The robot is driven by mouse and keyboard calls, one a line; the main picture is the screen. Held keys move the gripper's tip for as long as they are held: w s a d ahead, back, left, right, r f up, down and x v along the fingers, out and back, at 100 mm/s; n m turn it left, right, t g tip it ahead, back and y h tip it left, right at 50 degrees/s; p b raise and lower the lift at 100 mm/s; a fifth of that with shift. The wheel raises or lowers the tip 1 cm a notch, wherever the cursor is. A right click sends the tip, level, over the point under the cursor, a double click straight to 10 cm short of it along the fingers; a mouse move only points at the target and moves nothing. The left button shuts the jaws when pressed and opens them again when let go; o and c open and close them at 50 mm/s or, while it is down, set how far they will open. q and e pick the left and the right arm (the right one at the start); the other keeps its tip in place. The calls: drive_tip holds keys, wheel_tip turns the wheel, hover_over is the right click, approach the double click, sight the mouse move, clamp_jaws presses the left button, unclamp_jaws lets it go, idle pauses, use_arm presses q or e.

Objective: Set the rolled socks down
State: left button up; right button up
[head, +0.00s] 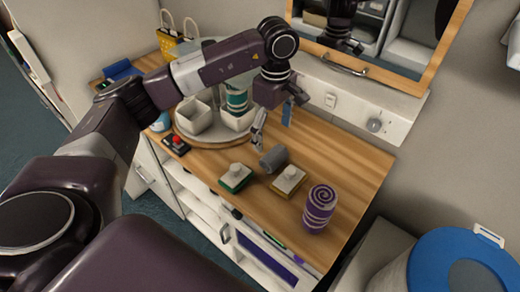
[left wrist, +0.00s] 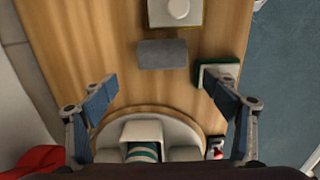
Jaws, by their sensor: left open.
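A purple roll with pale stripes and a spiral top (head: 320,208), which looks like rolled socks, stands upright near the right end of the wooden counter (head: 340,160). A teal-and-white striped roll (head: 236,100) stands in a white bin on the round tray (head: 210,141); it also shows in the left wrist view (left wrist: 143,152). My left gripper (head: 272,122) is open and empty above the counter, just right of the tray. In the left wrist view its fingers (left wrist: 165,95) are wide apart with bare wood between them. My right gripper is not in view.
A red-buttoned device (head: 175,144) sits by the tray. A blue-lidded bin (head: 460,264) stands at lower right. A mirror hangs behind.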

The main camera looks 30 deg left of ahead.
sight(274, 152)
use_arm(q)
drive_tip(key=shift+s+f, duration=0.1)
drive_tip(key=shift+f, duration=0.2)
drive_tip(key=shift+d+f, duration=0.15)
drive_tip(key=shift+f, duration=0.15)
drive_tip(key=shift+s+d+f+p, duration=0.15)
drive_tip(key=shift+d+f+p, duration=0.15)
drive_tip(key=shift+f+p, duration=0.25)
drive_tip(key=shift+s+d+f+p, duration=0.1)
drive_tip(key=shift+d+f+p, duration=0.25)
drive_tip(key=shift+f, duration=0.25)
drive_tip(key=f, duration=0.2)
drive_tip(key=p, duration=0.1)
drive_tip(key=shift+a+f, duration=0.25)
drive_tip(key=shift+f, duration=0.8)
drive_tip(key=c, duration=1.2)
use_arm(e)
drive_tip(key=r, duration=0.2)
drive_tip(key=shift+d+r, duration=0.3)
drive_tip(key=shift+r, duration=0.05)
